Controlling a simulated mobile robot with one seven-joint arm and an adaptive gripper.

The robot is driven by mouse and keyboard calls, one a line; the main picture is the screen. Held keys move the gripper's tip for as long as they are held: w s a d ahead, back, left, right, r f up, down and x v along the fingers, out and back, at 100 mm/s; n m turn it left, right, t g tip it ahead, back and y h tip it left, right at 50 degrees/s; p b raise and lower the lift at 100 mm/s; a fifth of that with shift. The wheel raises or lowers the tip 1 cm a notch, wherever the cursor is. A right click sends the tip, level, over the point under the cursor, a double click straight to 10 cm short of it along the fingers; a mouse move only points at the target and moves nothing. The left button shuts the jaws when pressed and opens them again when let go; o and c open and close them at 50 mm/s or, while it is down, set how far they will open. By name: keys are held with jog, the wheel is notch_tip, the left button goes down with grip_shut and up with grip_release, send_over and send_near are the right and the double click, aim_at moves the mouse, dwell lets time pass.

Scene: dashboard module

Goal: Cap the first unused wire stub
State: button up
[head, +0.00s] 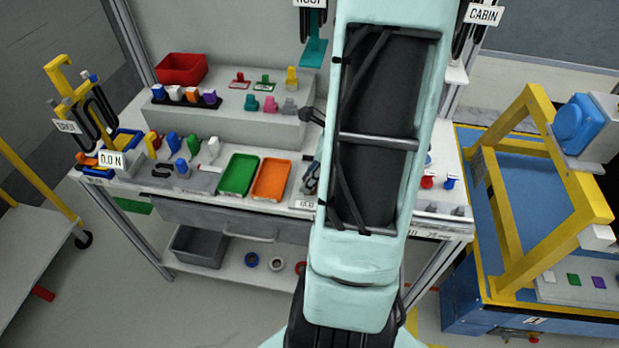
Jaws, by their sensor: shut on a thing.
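My gripper is not visible in the head view; my pale green arm covers the middle of the picture. No wire stub or cap can be made out for certain. Dark harness strands hang at the top, by the ROOF label (309,3) and the CABIN label (483,14). Small coloured pieces, including a red one (427,182) and a blue one (449,183), stand on the bench right of my arm; I cannot tell whether they are caps. What my gripper holds is hidden.
The bench holds a green tray (239,175), an orange tray (271,179), a red bin (181,69) and several small coloured parts. A yellow frame (541,190) stands on a blue-topped cart at right. A trolley (32,245) is at left. Open floor shows at lower left.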

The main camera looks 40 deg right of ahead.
jog(key=shift+f+b, duration=0.7)
jog(key=shift+f, duration=0.2)
dwell(0.4)
jog(key=o, duration=0.8)
jog(key=shift+r, duration=0.1)
jog(key=v, duration=1.2)
